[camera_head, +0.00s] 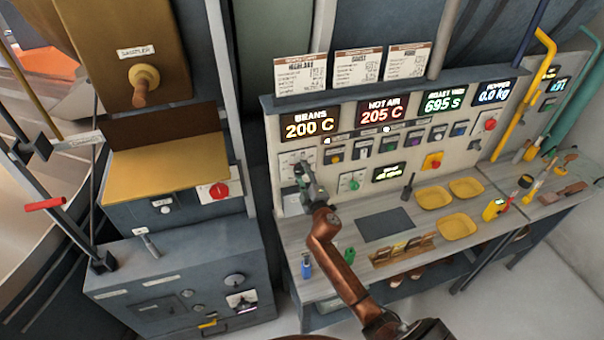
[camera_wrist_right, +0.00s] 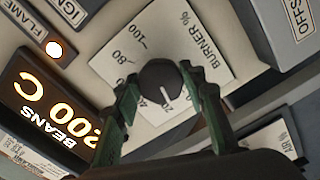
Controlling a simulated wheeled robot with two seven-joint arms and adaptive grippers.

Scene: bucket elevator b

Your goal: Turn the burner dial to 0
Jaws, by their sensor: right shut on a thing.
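The burner dial (camera_wrist_right: 160,80) is a round black knob with a white pointer line on a white plate marked "BURNER %" (camera_wrist_right: 205,50). In the right wrist view the pointer faces the lower part of the scale, roughly toward the gripper's palm; the exact mark is hard to read. The 80 and 100 marks show at the upper left. My right gripper (camera_wrist_right: 165,100) has its green fingers on either side of the knob and is shut on it. In the head view my right gripper (camera_head: 303,178) is at the panel's left end and hides the dial. My left gripper is not in view.
Lit displays (camera_head: 310,124) line the panel's top, with several coloured buttons and a green dial (camera_head: 351,181) below. The bench (camera_head: 385,245) holds yellow trays (camera_head: 433,198), a dark mat (camera_head: 384,224) and small tools. A lit flame lamp (camera_wrist_right: 54,49) is near the burner plate.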

